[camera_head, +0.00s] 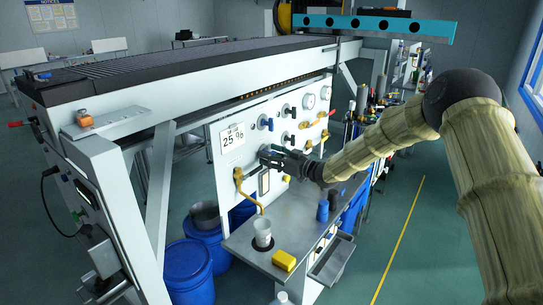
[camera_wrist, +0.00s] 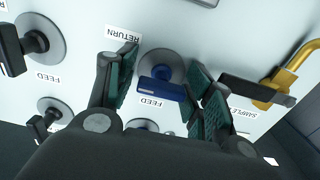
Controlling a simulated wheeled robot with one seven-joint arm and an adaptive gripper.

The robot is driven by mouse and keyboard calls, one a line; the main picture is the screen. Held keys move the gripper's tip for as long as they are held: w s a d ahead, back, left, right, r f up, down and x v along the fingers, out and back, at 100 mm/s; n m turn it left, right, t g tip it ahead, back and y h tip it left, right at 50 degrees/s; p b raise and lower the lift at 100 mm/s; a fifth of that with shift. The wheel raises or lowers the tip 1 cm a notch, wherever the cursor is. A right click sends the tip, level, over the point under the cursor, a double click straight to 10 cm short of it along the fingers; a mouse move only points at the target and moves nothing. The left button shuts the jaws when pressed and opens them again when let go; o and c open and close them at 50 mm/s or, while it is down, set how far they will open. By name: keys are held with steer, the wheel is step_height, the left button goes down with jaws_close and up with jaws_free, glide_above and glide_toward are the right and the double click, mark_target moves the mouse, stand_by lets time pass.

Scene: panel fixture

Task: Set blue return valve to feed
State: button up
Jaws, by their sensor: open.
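The blue valve handle (camera_wrist: 165,88) sits on a round grey disc (camera_wrist: 160,62) on the white panel in the wrist view. A RETURN label (camera_wrist: 122,35) is at the disc's upper left and a FEED label (camera_wrist: 150,102) is below the handle; both read upside down. My gripper (camera_wrist: 163,72) is open, with one green-padded finger on each side of the handle. Gaps show on both sides. In the head view my gripper (camera_head: 270,157) is close to the panel and I cannot make out this handle clearly.
Black-handled valves (camera_wrist: 35,42) lie to the left in the wrist view. A yellow pipe (camera_wrist: 296,65) with a dark lever and a SAMPLE label is to the right.

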steer(key=shift+s+r, duration=0.15)
steer(key=shift+r, duration=0.1)
steer(key=c, duration=0.8)
steer(key=shift+o, duration=0.2)
steer(key=shift+f+n+b, duration=0.15)
steer(key=shift+n+b, duration=0.15)
steer(key=shift+b, duration=0.15)
steer(key=n+b, duration=0.2)
steer(key=b, duration=0.1)
steer(key=shift+f+b, duration=0.15)
steer(key=shift+b, duration=0.25)
steer(key=n+b, duration=0.5)
steer(key=b, duration=0.2)
steer(key=shift+n, duration=0.4)
steer(key=n+b, duration=0.5)
steer(key=b, duration=0.1)
steer(key=shift+b, duration=0.4)
steer(key=n+b, duration=0.4)
steer(key=shift+b, duration=0.35)
steer(key=shift+r+n, duration=0.2)
steer(key=shift+n, duration=0.2)
